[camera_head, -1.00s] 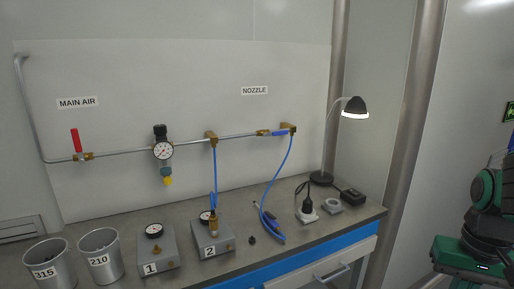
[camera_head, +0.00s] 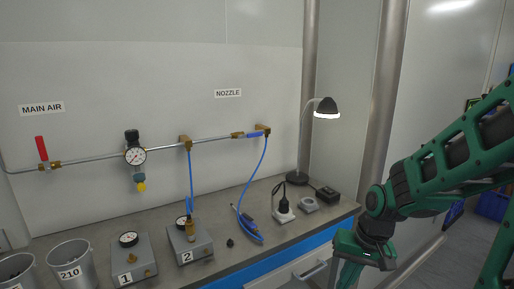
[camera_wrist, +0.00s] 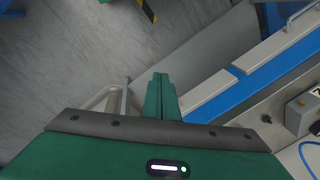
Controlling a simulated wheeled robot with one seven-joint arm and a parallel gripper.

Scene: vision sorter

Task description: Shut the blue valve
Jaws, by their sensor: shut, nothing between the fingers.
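In the wrist view my gripper's fingers (camera_wrist: 161,97) are together and empty, over the floor beside the bench front. The valve is not seen in the wrist view.
A red-handled valve (camera_head: 42,149) stands upright under MAIN AIR. A gauge regulator (camera_head: 135,157) hangs on the pipe. Blue hoses (camera_head: 259,182) drop to the bench (camera_head: 235,262). A desk lamp (camera_head: 326,108), gauge boxes (camera_head: 190,242) and several small parts stand on it.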

